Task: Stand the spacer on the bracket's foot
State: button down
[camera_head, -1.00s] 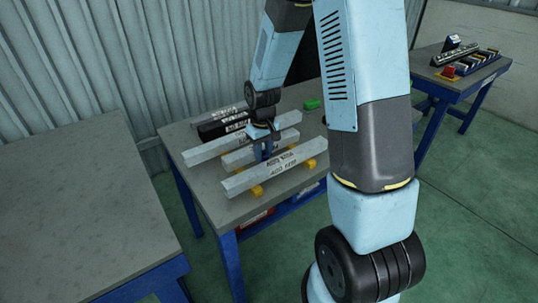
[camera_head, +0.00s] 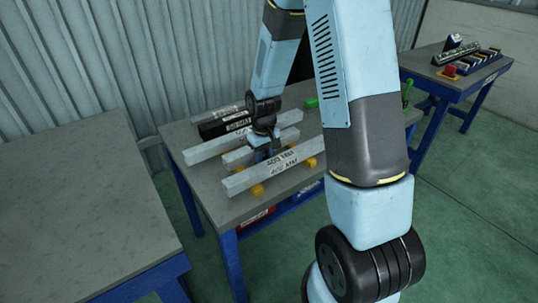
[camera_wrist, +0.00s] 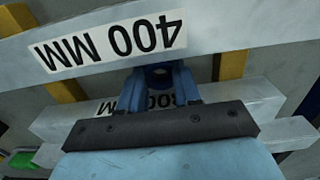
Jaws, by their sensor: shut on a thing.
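Several bars lie side by side on the grey workbench (camera_head: 222,203). A pale grey bar labelled 400 MM (camera_head: 240,180) is nearest, also seen across the top of the wrist view (camera_wrist: 225,35). Behind it is a middle grey bar (camera_head: 235,157), whose partly hidden label ends in "00 MM"; it also shows in the wrist view (camera_wrist: 262,112). My gripper (camera_head: 266,152) is shut on the middle bar, its blue fingers (camera_wrist: 165,82) covering part of the label. I cannot tell whether the bar is lifted. No bracket or foot is clearly recognisable.
Another pale bar (camera_head: 205,150) and a black bar (camera_head: 215,129) lie behind. Yellow supports (camera_head: 257,190) sit under the near bar. A green block (camera_head: 311,103) lies at the back. An empty bench (camera_head: 70,210) stands left; a blue-legged table (camera_head: 440,75) holds parts far right.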

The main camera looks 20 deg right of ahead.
jog(key=c, duration=0.8)
grip_release()
jog(key=shift+r, duration=0.15)
